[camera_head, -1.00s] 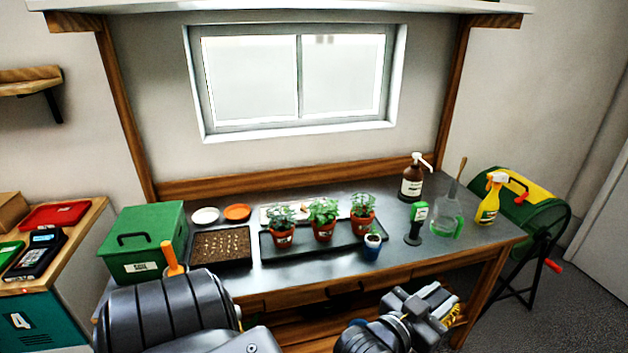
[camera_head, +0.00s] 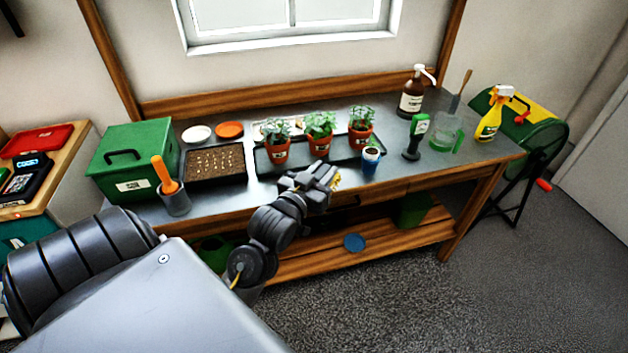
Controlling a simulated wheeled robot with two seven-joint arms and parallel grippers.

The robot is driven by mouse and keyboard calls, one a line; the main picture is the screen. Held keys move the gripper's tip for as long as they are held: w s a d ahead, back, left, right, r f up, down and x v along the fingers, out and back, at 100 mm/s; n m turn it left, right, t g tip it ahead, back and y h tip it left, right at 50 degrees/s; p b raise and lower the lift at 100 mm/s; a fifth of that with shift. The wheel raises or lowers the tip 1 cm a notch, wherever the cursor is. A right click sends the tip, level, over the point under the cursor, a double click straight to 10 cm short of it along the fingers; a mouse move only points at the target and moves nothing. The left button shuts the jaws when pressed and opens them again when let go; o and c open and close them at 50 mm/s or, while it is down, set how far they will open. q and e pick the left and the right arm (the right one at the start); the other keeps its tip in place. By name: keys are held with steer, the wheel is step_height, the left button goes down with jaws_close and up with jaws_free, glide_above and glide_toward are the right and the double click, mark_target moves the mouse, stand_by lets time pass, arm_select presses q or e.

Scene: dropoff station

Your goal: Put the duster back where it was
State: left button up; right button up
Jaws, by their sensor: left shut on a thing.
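My left gripper (camera_head: 322,180) is over the bench's front edge, just left of and below the small blue pot (camera_head: 370,163). It is shut on a small yellow thing, which I take to be the duster (camera_head: 337,181). Only a yellow tip shows past the jaws; the rest is hidden by the gripper. The dark bench (camera_head: 230,205) lies behind and under it. I cannot tell whether the duster touches the bench. No place marked for the duster can be made out. My right gripper is not in view.
A black tray (camera_head: 262,166) with potted plants, a seed tray (camera_head: 215,180), a grey cup with an orange-handled tool (camera_head: 174,202) and a green box (camera_head: 130,150) stand behind. A green-black stamp (camera_head: 412,150) and glass jug (camera_head: 444,132) stand right. A lower shelf (camera_head: 310,262) lies below.

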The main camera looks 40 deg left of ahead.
arm_select(q)
steer(key=shift+a+f, duration=0.2)
steer(key=shift+a, duration=0.6)
steer(key=shift+w+a+r, duration=0.1)
steer(key=shift+a, duration=0.1)
steer(key=w+a+f, duration=0.2)
steer(key=w+f, duration=0.1)
steer(key=w+a+f+p, duration=0.1)
steer(key=w+a+f, duration=0.2)
steer(key=w+a+f+p, duration=0.1)
steer(key=w+a+f, duration=0.2)
steer(key=w, duration=0.1)
steer(key=shift+w, duration=0.1)
steer(key=shift+w+a+f, duration=0.2)
steer(key=shift+a+f, duration=0.05)
steer(key=shift+f, duration=0.15)
step_height(320, 180, down, 3)
steer(key=shift+w+p, duration=0.1)
steer(key=shift+p, duration=0.35)
steer(key=shift+f, duration=0.1)
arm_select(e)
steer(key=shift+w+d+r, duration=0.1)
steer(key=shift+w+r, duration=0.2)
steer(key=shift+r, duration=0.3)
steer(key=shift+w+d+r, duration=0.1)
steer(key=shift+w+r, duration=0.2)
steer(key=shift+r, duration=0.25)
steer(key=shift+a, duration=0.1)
